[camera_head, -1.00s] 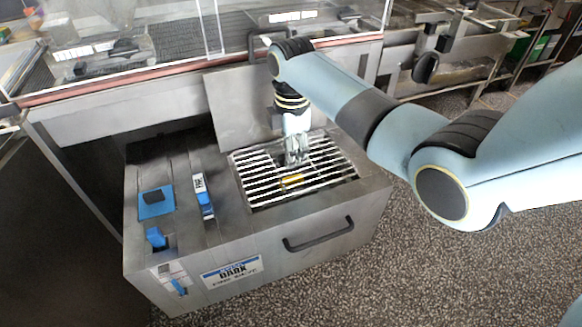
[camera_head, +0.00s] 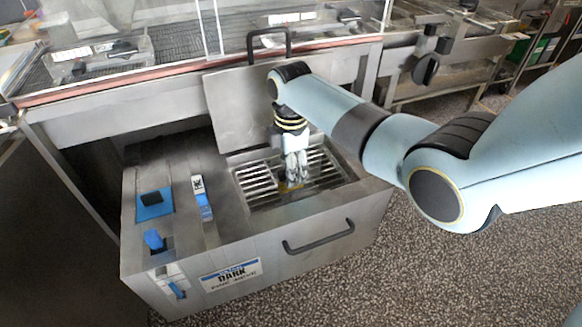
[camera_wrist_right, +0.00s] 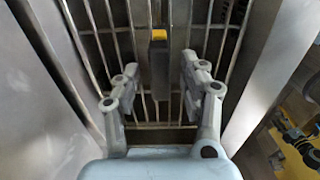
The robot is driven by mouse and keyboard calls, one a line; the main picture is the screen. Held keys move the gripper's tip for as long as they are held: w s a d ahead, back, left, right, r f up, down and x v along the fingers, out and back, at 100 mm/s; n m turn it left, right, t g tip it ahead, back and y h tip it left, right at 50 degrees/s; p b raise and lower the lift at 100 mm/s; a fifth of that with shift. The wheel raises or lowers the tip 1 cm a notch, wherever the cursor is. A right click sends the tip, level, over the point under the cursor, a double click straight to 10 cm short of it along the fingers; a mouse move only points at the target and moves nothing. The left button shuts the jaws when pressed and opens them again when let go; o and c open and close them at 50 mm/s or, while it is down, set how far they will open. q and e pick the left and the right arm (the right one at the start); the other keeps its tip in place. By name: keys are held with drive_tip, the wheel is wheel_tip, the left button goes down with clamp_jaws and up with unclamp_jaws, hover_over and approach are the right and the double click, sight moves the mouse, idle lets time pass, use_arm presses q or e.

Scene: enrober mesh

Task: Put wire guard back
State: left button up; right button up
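The wire guard (camera_head: 258,186), a grid of pale metal bars, lies over the dark opening in the top of a grey steel tank (camera_head: 300,214). I cannot tell whether it is fully seated. My right gripper (camera_head: 295,178) points down over the guard. In the right wrist view its fingers (camera_wrist_right: 160,85) are apart, one on each side of the grip, with gaps. My left gripper is out of view.
A raised steel lid (camera_head: 236,105) with a dark handle stands behind the opening. A blue switch (camera_head: 154,204) and a blue-and-white label strip (camera_head: 202,198) are on the tank's left top. A dark bar handle (camera_head: 320,236) is on its front. A conveyor frame (camera_head: 120,110) runs behind.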

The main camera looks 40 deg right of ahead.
wheel_tip(320, 180, up, 12)
drive_tip(key=p, duration=0.2)
drive_tip(key=shift+r, duration=0.15)
idle(0.6)
